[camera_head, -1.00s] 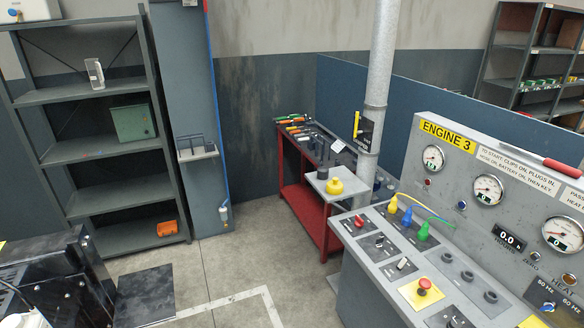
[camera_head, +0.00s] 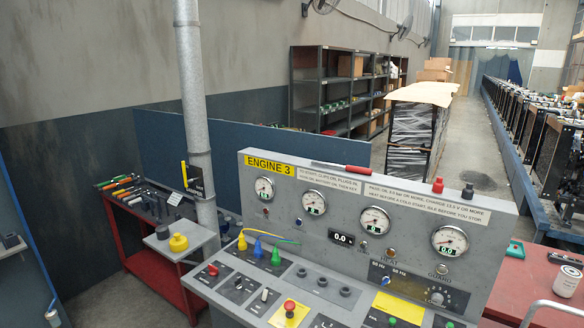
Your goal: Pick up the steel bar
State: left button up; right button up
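I cannot make out a plain steel bar for certain in this view. A red-handled tool (camera_head: 343,167) with a thin grey shaft lies along the top edge of the engine 3 control panel (camera_head: 300,218). Several hand tools (camera_head: 122,187) with coloured handles lie on the red bench at the left, too small to tell apart. Neither of my grippers is in view.
The red bench (camera_head: 158,272) stands left of the panel, beside a grey vertical pipe (camera_head: 195,110). A red-topped table (camera_head: 535,285) is at the lower right, with a pale curved rail (camera_head: 548,306) at its front. Shelves (camera_head: 335,95) and an open aisle (camera_head: 470,150) lie behind.

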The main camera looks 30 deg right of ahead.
aim_at(349, 169)
jog(key=z, duration=1.4)
